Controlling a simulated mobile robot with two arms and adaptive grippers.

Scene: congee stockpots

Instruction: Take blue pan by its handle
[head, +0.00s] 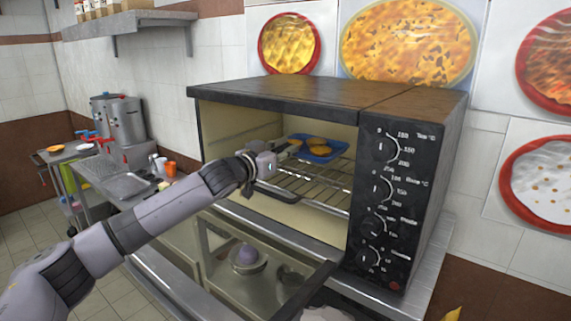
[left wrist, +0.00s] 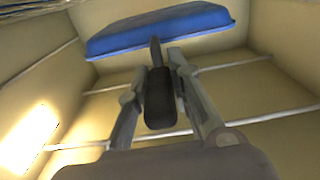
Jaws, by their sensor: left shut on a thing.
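The blue pan (head: 318,148) is inside the open oven, over its wire rack, with yellow-brown food pieces in it. In the left wrist view the pan (left wrist: 160,30) shows at the top, and its dark handle (left wrist: 160,98) points down toward me. My left gripper (head: 284,153) reaches into the oven opening at the handle end of the pan. In the left wrist view its two fingers (left wrist: 158,92) stand on either side of the handle, shut on it. My right gripper is not in view.
The dark oven (head: 290,92) has knobs on its right front, and its glass door (head: 255,255) hangs open below. The wire rack (head: 320,186) lies inside. Stockpots (head: 122,120) and a metal counter (head: 98,168) stand at the left. A wall shelf (head: 130,22) is above.

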